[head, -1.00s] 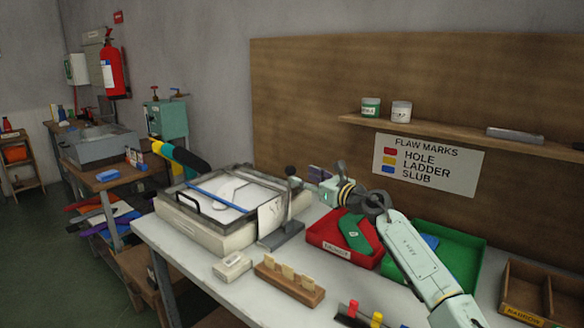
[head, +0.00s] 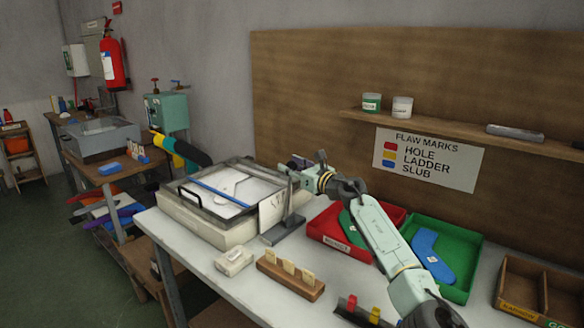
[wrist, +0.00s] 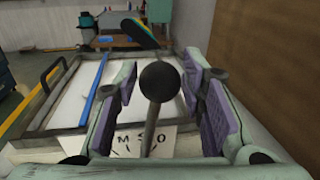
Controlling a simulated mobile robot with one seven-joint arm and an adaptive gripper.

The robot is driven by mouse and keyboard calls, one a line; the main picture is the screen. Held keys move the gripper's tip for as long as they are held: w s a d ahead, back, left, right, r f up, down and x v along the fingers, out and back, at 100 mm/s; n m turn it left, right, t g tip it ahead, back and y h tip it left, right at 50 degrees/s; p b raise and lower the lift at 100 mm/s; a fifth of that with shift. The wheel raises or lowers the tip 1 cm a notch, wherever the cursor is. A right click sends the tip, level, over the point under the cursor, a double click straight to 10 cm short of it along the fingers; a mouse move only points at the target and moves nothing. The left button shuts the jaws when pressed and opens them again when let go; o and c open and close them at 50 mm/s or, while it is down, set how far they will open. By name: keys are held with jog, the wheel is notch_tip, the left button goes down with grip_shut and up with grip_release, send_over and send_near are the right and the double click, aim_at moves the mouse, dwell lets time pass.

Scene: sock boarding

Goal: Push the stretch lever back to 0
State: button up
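The stretch lever is a grey rod (head: 287,205) topped by a black ball knob (wrist: 160,82). It rises from a dark base (head: 283,231) at the right side of the framed light box (head: 214,228). A white scale card (wrist: 138,142) behind the rod shows M, S and 0; the rod crosses it between S and 0, as far as the wrist view shows. My gripper (head: 295,172) is open, its purple-padded fingers on either side of the knob with a gap on each side. In the head view the gripper hides the knob.
A red tray (head: 330,238) with a green sock shape and a green tray (head: 468,246) with a blue one lie right of the lever. A wooden block with tags (head: 290,280) and a small white box (head: 233,262) stand in front. A wooden backboard (head: 320,90) rises behind.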

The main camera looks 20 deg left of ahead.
grip_shut()
dwell(0.4)
